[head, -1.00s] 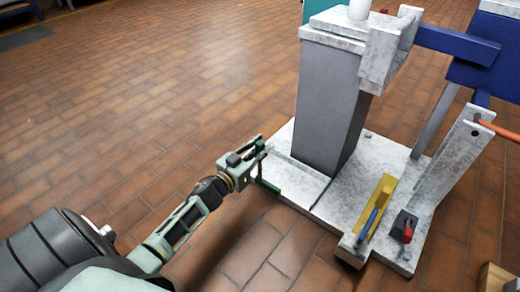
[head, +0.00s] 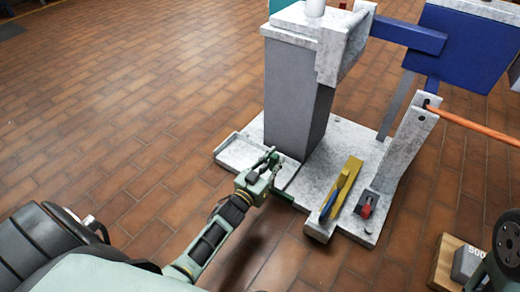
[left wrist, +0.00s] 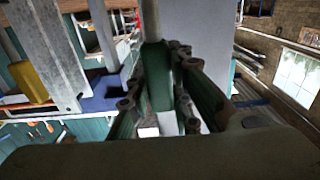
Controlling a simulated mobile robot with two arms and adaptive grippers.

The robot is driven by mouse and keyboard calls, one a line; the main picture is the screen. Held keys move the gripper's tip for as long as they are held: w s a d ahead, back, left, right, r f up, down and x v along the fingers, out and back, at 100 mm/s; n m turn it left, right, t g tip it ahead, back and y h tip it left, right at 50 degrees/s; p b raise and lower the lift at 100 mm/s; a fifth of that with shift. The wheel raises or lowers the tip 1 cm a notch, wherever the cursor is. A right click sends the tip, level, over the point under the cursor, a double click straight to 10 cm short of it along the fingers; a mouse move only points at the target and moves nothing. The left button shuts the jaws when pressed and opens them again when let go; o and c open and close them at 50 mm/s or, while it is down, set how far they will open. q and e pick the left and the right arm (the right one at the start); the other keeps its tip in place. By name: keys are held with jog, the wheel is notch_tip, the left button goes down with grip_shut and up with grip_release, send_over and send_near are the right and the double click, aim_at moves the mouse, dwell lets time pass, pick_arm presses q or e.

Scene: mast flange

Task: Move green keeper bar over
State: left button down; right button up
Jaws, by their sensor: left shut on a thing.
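My left gripper (head: 266,163) is at the front left of the marble-look base plate (head: 309,182), close to the foot of the grey post (head: 296,100). It is shut on the green keeper bar (head: 284,198), a dark green piece largely hidden by the gripper in the head view. In the left wrist view the green bar (left wrist: 157,78) stands between the fingers. I cannot tell whether the bar touches the plate. My right gripper does not show.
A leaning upright (head: 404,150) carries an orange rod (head: 470,126). A wooden block (head: 447,262) is at the lower right. Tiled floor is open at left.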

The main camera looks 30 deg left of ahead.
pick_arm(q)
jog(key=shift+s+d, duration=0.15)
jog(key=shift+d, duration=1.35)
jog(key=c, duration=1.6)
grip_release()
jog(key=shift+d, duration=0.1)
jog(key=shift+o, duration=0.2)
notch_tip(320, 180, up, 10)
